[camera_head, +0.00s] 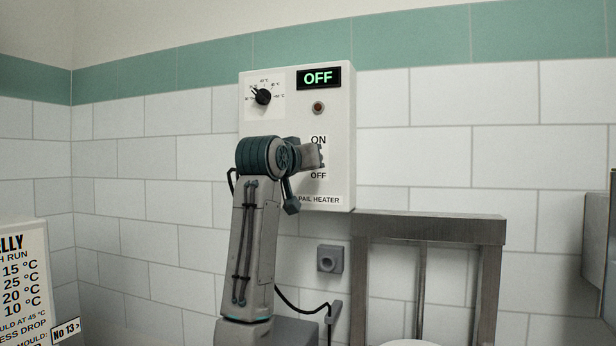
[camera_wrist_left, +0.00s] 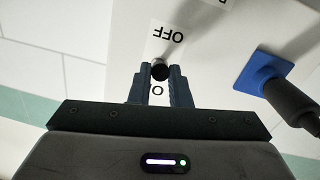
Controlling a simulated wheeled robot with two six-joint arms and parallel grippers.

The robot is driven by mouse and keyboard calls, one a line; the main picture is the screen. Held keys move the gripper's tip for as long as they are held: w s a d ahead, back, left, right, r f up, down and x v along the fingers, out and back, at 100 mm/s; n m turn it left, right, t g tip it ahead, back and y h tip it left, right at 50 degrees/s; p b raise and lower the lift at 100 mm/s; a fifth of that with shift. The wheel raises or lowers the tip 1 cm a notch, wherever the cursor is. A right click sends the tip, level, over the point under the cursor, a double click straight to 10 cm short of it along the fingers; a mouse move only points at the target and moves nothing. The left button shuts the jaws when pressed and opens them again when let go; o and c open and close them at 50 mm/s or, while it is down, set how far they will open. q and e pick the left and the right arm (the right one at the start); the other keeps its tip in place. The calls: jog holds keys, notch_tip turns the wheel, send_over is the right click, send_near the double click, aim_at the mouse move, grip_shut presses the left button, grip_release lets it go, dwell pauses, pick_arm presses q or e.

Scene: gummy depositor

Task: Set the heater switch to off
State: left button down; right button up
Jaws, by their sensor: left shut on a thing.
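The white pail heater box (camera_head: 340,120) is mounted on the tiled wall. Its display (camera_head: 318,78) reads OFF in green. My right gripper is not in view.
A dial (camera_head: 263,96) and a brownish lamp (camera_head: 319,107) sit above the switch. A metal frame (camera_head: 430,228) stands at lower right, near a wall socket (camera_head: 331,259). A blue square piece with a dark rod (camera_wrist_left: 262,72) is beside the gripper in the wrist view.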

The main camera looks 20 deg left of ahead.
pick_arm(q)
jog(key=shift+w+f+t+b, duration=0.1)
jog(key=shift+f+t+b, duration=0.2)
jog(key=shift+t+b, duration=0.5)
jog(key=c, duration=1.6)
grip_release()
jog(key=shift+o, duration=1.3)
jog(key=shift+w+f, duration=0.15)
jog(key=shift+w, duration=0.05)
